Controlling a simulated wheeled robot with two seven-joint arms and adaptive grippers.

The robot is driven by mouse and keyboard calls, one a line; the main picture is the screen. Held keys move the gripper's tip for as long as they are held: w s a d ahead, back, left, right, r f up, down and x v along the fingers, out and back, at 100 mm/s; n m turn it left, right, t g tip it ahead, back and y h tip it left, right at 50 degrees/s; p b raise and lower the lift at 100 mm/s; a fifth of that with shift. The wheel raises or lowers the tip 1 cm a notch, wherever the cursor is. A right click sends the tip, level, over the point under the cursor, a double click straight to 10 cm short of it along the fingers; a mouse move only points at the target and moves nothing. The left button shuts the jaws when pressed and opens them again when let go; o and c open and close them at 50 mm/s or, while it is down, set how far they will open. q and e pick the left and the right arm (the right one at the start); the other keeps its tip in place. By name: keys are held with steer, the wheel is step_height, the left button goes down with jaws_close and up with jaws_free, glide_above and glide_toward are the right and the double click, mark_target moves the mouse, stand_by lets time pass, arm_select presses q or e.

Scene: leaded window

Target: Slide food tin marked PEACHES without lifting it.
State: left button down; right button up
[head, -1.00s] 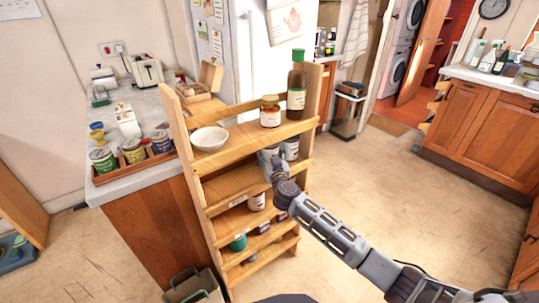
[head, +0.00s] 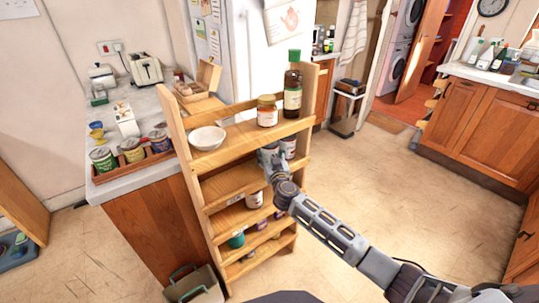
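My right gripper (head: 270,162) reaches in from the right to the second level of the wooden shelf unit (head: 240,185). Its fingers are small and partly merge with the things behind, so I cannot tell whether they are open or shut. A pale tin (head: 288,146) stands on that level just right of the gripper. Another pale tin-like shape (head: 267,150) is at the fingers, partly hidden; I cannot tell whether they touch. No label reads clearly, so I cannot tell which tin is marked PEACHES. My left gripper is not in view.
On the top shelf stand a white bowl (head: 208,138), an orange jar (head: 267,111) and a dark bottle (head: 292,84). A white-labelled jar (head: 254,199) and a teal item (head: 236,240) are lower down. Several tins stand in a wooden tray (head: 133,168) on the left counter.

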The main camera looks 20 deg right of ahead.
steer(key=o, duration=1.4)
steer(key=shift+o, duration=0.2)
steer(key=s, duration=1.2)
steer(key=shift+a, duration=0.3)
steer(key=shift+a, duration=0.1)
